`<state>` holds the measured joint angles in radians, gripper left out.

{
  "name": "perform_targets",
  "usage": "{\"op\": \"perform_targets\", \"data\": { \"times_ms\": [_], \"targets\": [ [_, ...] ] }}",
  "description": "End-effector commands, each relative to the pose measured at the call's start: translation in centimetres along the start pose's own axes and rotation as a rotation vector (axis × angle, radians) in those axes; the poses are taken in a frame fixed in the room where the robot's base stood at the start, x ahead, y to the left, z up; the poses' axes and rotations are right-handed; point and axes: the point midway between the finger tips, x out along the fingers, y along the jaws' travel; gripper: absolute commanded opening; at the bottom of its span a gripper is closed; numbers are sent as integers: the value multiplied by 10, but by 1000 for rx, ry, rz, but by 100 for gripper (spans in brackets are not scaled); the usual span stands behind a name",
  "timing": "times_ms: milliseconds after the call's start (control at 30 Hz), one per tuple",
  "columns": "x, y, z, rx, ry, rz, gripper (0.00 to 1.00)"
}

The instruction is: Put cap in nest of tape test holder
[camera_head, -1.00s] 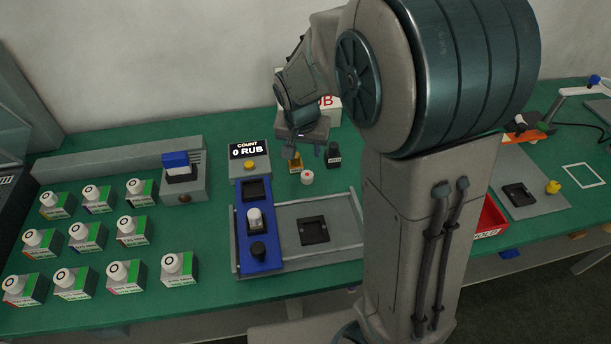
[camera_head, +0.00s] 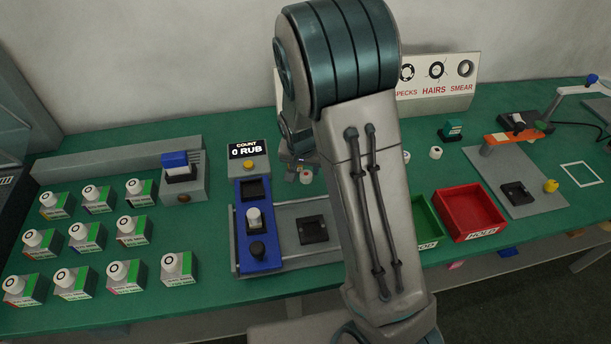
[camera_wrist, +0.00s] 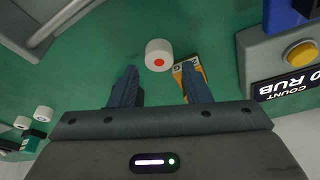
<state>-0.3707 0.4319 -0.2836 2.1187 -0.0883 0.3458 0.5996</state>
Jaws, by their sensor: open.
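A white cap with a red dot (camera_wrist: 158,55) is on the green table in the wrist view, centred just beyond my fingertips. My gripper (camera_wrist: 159,70) is open, with its fingers apart and nothing between them. In the head view the cap (camera_head: 306,176) shows just below my gripper (camera_head: 300,165), which is partly hidden by my arm. A grey plate with an orange bar, which looks like the tape test holder (camera_head: 540,202), stands at the right. Its black square nest (camera_head: 517,193) looks empty.
A yellow item (camera_wrist: 191,72) is close to my right finger in the wrist view. The grey COUNT box (camera_head: 248,163) and blue rubbing fixture (camera_head: 256,225) are left of the cap.

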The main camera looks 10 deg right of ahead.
Motion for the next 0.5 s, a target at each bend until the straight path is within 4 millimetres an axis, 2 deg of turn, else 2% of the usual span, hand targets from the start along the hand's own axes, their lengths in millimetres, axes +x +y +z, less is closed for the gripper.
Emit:
{"op": "perform_targets", "data": {
  "times_ms": [200, 500],
  "targets": [
    [27, 1, 1, 0, -2, 2, 43],
    [34, 1, 1, 0, 0, 0, 43]
  ]
}}
